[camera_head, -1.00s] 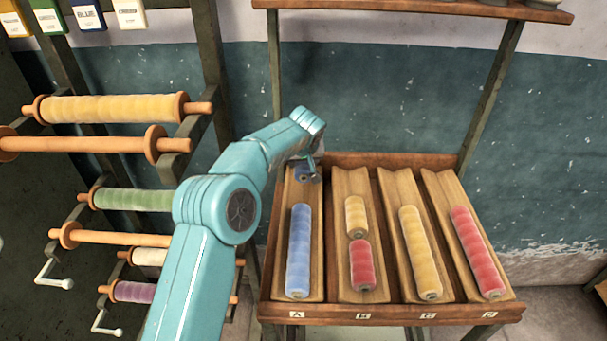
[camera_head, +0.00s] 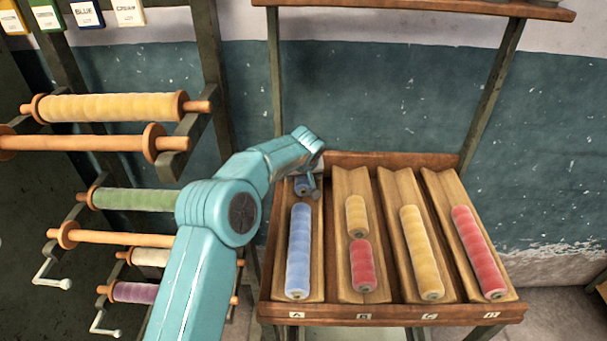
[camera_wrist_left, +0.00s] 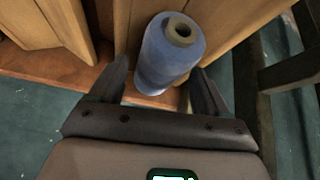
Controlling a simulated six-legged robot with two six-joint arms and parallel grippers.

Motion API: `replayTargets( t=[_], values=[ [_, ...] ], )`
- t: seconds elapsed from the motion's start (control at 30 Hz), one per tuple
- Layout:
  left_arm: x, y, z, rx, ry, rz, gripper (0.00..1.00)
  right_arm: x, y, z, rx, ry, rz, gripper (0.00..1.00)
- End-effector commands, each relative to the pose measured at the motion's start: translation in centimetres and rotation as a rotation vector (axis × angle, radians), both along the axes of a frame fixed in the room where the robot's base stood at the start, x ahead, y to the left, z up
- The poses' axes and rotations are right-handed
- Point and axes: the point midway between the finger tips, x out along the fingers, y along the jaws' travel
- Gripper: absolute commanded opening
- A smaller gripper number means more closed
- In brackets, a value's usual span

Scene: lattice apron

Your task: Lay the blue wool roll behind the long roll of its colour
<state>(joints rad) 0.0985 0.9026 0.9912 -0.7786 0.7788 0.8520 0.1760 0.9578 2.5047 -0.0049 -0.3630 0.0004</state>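The short blue wool roll (camera_head: 303,185) is in the back part of trough A (camera_head: 316,288), behind the long blue roll (camera_head: 299,252), with a small space between them. My left arm partly hides it in the head view. In the left wrist view the short blue roll (camera_wrist_left: 168,55) shows its hollow core end, between the two fingers of my left gripper (camera_wrist_left: 162,72). The fingers stand apart, with narrow gaps visible beside the roll. My right gripper is not in view.
Trough B holds a short yellow roll (camera_head: 356,215) behind a short red roll (camera_head: 362,265). A long yellow roll (camera_head: 420,252) and a long red roll (camera_head: 478,252) lie in the troughs farther right. A spool rack (camera_head: 210,60) stands left of my arm.

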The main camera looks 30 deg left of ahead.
Motion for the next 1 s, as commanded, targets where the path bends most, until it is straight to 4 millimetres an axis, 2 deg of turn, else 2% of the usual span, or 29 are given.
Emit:
replayTargets(
  t=[0.27,0.43,0.47,0.8,1.0],
  values=[
    [0.0,0.0,0.1,-0.001,0.001,0.0,0.83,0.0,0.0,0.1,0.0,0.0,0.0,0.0],
    [0.0,0.0,1.5,0.0,0.001,0.0,0.83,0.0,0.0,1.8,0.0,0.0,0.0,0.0],
    [-0.3,-0.2,1.4,0.0,-0.002,0.0,0.83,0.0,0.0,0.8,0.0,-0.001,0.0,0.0],
    [-4.1,-2.4,8.1,-0.001,-0.003,0.0,0.83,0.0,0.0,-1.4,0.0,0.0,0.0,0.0],
    [-5.3,-3.1,10.4,0.0,-0.001,0.0,0.83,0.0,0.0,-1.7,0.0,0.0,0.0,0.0]
  ],
)
